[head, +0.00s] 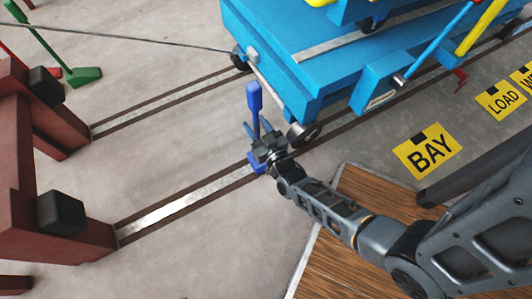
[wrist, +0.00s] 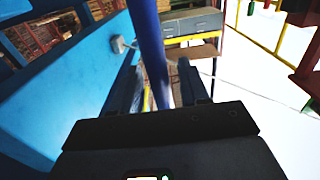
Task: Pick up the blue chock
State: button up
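The blue chock (head: 254,98) has an upright dark blue handle with a wider block at its top. Its base shows partly at the rail, beside a wheel of the light blue cart; my gripper hides the rest. My gripper (head: 262,136) is low at the handle, with a finger on either side. In the wrist view the chock's handle (wrist: 150,50) rises between the two open fingers (wrist: 162,85), with a gap visible toward the right finger. Whether either finger touches it is unclear.
The light blue cart (head: 290,60) stands on two floor rails just behind the chock. Dark red supports (head: 60,235) with black buffers stand left. A wooden platform (head: 335,260) and a yellow BAY sign (head: 430,151) are right.

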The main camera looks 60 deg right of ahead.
grip_shut()
dwell(1.1)
jog(key=shift+r, duration=0.15)
